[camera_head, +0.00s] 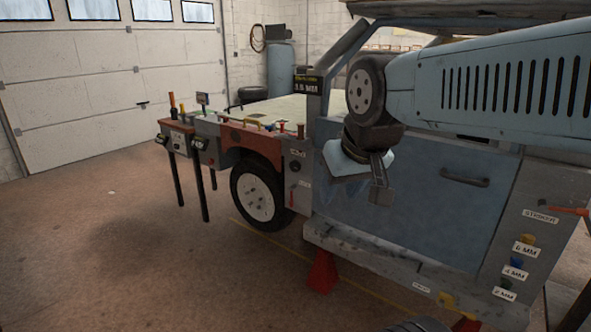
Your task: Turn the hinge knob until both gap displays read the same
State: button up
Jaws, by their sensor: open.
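My gripper (381,192) hangs in front of the upper part of the blue car door (440,225), fingers pointing down. The fingers are apart, and nothing shows between them. A black gap display (308,84) with yellow digits stands at the front edge of the door window; it seems to read 3.5 MM. I cannot make out a second gap display; my arm covers part of the window area.
A panel labelled STRIKER (541,215) with an orange handle and several coloured plugs stands at the right. A red stand (323,272) is under the sill. The left floor is clear.

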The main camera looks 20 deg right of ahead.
aim_at(294, 166)
jog(key=z, duration=0.6)
jog(key=i, duration=1.5)
